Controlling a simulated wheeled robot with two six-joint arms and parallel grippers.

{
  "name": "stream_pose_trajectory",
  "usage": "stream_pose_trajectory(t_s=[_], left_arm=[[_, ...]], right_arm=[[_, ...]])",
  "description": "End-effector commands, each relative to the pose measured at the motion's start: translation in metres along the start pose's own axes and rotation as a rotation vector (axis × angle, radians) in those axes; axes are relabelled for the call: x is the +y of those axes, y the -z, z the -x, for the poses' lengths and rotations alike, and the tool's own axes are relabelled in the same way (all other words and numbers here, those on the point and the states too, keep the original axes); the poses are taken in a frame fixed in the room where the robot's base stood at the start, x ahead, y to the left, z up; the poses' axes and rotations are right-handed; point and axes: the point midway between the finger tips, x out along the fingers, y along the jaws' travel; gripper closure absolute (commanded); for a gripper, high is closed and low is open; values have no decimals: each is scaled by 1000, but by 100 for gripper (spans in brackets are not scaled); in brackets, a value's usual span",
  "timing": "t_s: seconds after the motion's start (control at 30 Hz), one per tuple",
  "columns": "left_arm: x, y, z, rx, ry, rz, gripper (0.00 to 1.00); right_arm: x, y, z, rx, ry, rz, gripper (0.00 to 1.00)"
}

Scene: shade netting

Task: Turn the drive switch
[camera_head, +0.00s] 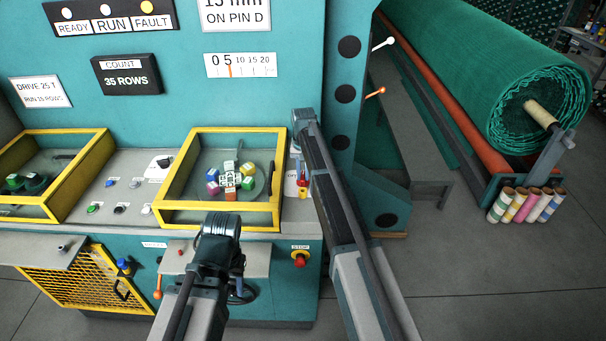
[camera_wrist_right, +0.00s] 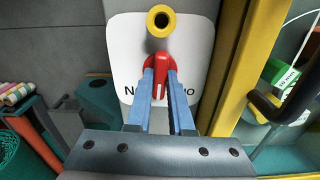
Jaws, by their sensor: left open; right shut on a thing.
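A red handle (camera_wrist_right: 162,64) sits in front of a white label plate (camera_wrist_right: 122,62) whose text is partly hidden. My right gripper (camera_wrist_right: 160,88) is shut on this handle, with one blue-grey finger on each side. A yellow round piece (camera_wrist_right: 160,20) with a dark centre stands just above it in the wrist view. In the head view, a red handle (camera_head: 302,180) shows beside my right arm, right of the yellow-framed window. No readable label there names it as the drive switch. My left gripper (camera_head: 220,224) is open and empty in front of the machine.
The yellow-framed window (camera_head: 222,134) with coloured blocks behind it is just left of my right arm. A red stop button (camera_head: 299,258) is on the front panel. A green netting roll (camera_head: 480,70) and several coloured tubes (camera_head: 520,208) are at right. The floor at lower right is clear.

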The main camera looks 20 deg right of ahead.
Motion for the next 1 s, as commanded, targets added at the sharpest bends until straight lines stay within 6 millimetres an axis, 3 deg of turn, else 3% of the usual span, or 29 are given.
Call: stream_pose_trajectory(t_s=[0.6,1.0], left_arm=[[0,0,0,0,0,0,50],[0,0,0,0,0,0,50]], right_arm=[[0,0,0,0,0,567,100],[0,0,0,0,0,801,100]])
